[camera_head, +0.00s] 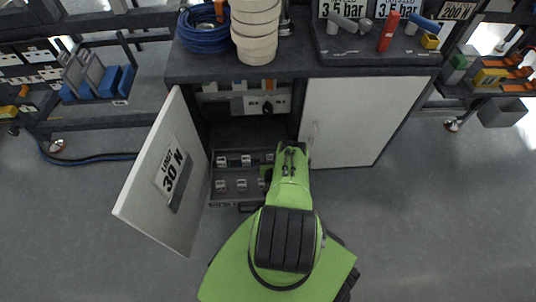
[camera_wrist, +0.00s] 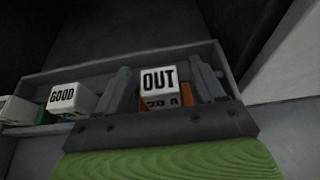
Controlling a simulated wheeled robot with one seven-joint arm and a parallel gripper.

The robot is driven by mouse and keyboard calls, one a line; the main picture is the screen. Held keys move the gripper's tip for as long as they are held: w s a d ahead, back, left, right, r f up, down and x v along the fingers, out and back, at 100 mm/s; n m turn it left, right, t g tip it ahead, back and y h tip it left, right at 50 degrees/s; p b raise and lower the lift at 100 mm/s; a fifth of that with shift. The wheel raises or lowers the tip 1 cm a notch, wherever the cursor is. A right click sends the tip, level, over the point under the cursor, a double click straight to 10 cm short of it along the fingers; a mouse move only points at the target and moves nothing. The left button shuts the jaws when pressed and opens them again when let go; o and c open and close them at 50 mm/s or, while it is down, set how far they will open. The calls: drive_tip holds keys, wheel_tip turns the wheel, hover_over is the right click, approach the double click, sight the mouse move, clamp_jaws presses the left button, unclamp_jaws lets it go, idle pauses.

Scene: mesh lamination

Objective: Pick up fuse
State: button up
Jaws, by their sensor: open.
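In the head view, the open drawer (camera_head: 247,171) holds several small fuse-like pieces in two rows. My arm reaches over the drawer's right end and hides the fingertips there.
The right door (camera_head: 357,120) is shut. Above is a dark worktop (camera_head: 290,74) with a blue cable coil (camera_head: 203,30) and stacked beige rings (camera_head: 255,30). The floor in front is clear.

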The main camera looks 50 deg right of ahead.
drive_tip(key=shift+s+a, duration=0.1)
drive_tip(key=shift+c, duration=0.6)
drive_tip(key=c, duration=1)
